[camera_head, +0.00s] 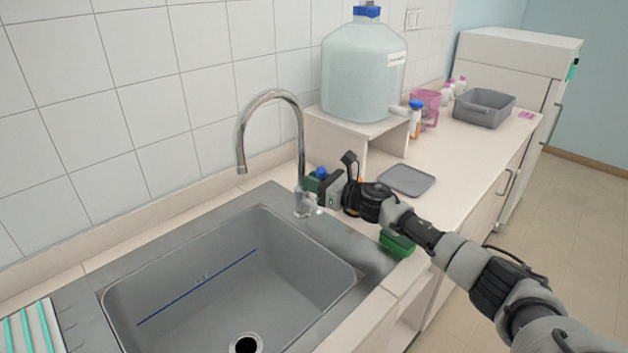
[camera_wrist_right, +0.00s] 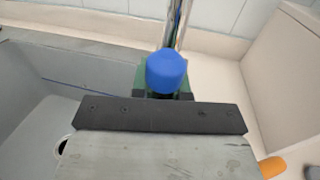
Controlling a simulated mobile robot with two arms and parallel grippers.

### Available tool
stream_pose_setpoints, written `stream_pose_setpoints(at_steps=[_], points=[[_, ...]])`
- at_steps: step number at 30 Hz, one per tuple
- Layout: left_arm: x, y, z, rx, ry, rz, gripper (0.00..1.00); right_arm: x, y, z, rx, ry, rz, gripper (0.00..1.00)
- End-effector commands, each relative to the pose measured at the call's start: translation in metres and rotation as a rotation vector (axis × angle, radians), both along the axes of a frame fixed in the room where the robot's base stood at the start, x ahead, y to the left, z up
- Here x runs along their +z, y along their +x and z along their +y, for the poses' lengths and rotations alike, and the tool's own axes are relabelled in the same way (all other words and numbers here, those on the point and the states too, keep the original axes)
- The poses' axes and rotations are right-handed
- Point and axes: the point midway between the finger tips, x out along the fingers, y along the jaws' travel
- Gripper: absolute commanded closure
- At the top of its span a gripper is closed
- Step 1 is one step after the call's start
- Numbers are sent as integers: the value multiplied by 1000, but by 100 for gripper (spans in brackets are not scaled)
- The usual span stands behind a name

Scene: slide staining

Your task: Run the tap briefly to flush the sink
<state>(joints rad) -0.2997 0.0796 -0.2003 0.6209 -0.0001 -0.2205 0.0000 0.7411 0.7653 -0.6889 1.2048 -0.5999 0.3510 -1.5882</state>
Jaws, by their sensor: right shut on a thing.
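The chrome tap (camera_head: 270,97) rises in an arch from the back right corner of the grey sink (camera_head: 190,275). Its spout hangs over the basin, and no water stream shows under it. My right gripper (camera_head: 318,182) is at the tap's base, shut on a blue-topped knob (camera_head: 321,172). In the right wrist view the blue knob (camera_wrist_right: 167,70) stands upright between green finger pads, in front of the tap's chrome pipe (camera_wrist_right: 176,25). The knob's lower part is hidden by the gripper. My left gripper is not in view.
A large water carboy (camera_head: 362,75) stands on a small shelf right of the tap. A grey tray (camera_head: 406,180) and a green sponge-like block (camera_head: 397,244) lie near my right arm. A slide rack (camera_head: 33,330) is left of the sink. The basin is empty around its drain (camera_head: 246,343).

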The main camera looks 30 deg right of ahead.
Motion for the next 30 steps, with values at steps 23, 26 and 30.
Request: stream_pose_setpoints(at_steps=[23,26,30], points=[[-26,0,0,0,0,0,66,9,9,-23,-5,271,75,100],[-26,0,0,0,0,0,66,9,9,-23,-6,270,74,84],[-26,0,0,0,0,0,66,8,9,-23,-6,269,76,62]])
